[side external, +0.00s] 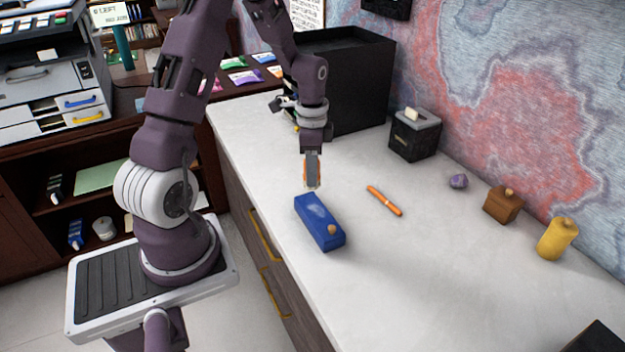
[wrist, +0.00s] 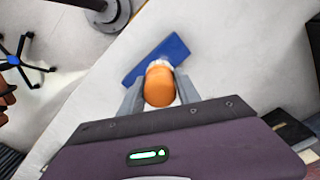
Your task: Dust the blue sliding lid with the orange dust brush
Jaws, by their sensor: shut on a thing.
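A blue box with a sliding lid (side external: 321,223) lies on the white desktop, with a pale dusty patch on top and a small tan knob at its near end. My gripper (side external: 312,180) points down just beyond the far end of the lid in the side view. It is shut on the orange dust brush (side external: 306,172). In the wrist view the brush's rounded orange handle (wrist: 160,86) sits between both fingers, with pale bristles beyond it over the blue lid (wrist: 178,48). I cannot tell whether the bristles touch the lid; the handle hides part of it.
An orange pen-like stick (side external: 384,200) lies right of the box. A purple stone (side external: 458,181), a brown box (side external: 502,204) and a yellow canister (side external: 557,238) stand along the wall side. A black bin (side external: 350,80) and a black tissue box (side external: 415,134) stand behind. Desktop around the lid is clear.

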